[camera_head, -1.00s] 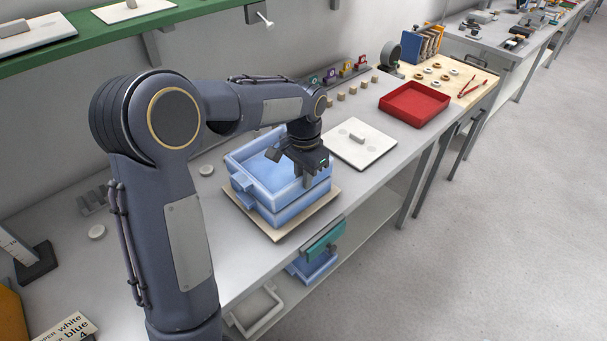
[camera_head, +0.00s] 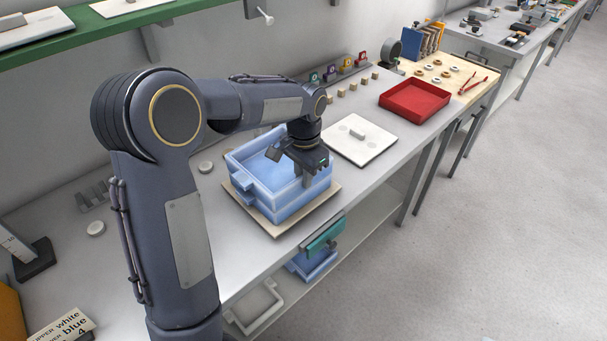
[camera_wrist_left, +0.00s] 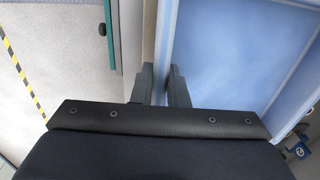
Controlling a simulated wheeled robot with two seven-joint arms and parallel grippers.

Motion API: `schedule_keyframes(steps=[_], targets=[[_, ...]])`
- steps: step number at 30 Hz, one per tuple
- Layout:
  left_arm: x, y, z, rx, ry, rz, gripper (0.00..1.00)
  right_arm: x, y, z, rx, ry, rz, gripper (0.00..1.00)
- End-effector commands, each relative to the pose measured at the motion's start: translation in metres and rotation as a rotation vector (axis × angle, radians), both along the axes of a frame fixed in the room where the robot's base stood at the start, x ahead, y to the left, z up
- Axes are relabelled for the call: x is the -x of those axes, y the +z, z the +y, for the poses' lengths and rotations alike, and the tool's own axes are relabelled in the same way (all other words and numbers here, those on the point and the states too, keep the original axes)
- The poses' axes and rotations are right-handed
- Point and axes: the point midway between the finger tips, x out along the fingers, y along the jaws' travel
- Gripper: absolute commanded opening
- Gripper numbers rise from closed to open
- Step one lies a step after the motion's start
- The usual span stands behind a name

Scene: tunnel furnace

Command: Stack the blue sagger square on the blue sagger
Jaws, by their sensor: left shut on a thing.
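The blue sagger square (camera_head: 262,187) is a light-blue open frame with a lug on its side. It sits on top of the lower blue sagger (camera_head: 285,212), roughly lined up with it; I see no clear gap between them. My left gripper (camera_head: 308,178) is shut on the near right wall of the square, its fingers pointing down over the wall. In the left wrist view the fingers (camera_wrist_left: 161,80) straddle the pale-blue wall (camera_wrist_left: 215,60). The far side of the contact between the two pieces is hidden. My right gripper is in neither view.
The saggers stand on a tan board (camera_head: 277,231) on the grey bench. A white plate with a knob (camera_head: 360,141) lies just behind, to the right. A red tray (camera_head: 414,101) stands further along.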

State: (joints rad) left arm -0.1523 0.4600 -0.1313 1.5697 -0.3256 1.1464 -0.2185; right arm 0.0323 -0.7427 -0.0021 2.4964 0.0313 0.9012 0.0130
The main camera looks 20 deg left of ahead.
Motion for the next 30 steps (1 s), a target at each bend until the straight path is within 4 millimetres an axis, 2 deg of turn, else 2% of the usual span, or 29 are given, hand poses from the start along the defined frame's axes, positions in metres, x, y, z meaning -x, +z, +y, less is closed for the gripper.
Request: schedule_keyframes(steps=[2, 3, 8, 18, 30], targets=[[-0.001, 0.002, 0.000, -0.001, 0.000, -0.004, 0.00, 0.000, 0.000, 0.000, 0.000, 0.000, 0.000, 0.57], [-0.001, 0.002, 0.000, -0.001, 0.000, -0.004, 0.17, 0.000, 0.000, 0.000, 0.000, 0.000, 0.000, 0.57], [0.000, 0.001, 0.000, 0.000, 0.000, -0.002, 0.38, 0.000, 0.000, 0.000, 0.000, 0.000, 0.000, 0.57], [0.000, 0.004, 0.000, 0.001, 0.000, 0.000, 0.39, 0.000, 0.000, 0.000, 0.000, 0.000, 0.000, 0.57], [-0.001, 0.066, 0.000, 0.000, 0.000, -0.003, 0.39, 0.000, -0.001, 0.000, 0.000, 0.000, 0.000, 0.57]])
